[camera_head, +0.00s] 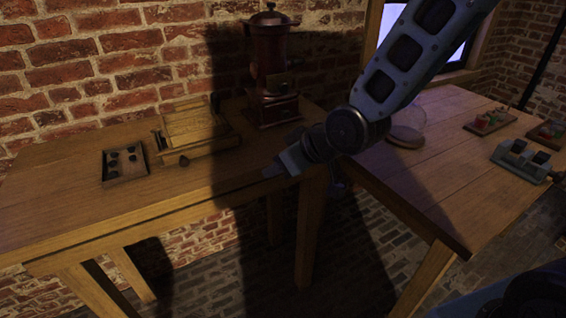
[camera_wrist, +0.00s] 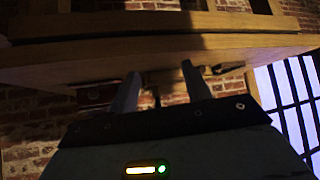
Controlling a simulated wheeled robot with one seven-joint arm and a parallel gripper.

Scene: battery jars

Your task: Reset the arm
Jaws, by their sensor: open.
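My gripper (camera_head: 271,172) is at the front edge of the left wooden table (camera_head: 75,215) in the head view, pointing left and slightly down. In the wrist view its two fingers (camera_wrist: 160,85) stand apart with nothing between them. The fingers point toward the wooden table's edge (camera_wrist: 235,43), which fills the upper part of that view. I cannot tell the exact gap between the fingertips and the table.
The left table bears a dark tray (camera_head: 112,180) with small round items, a wooden box (camera_head: 196,125) and a red grinder-like machine (camera_head: 272,75).

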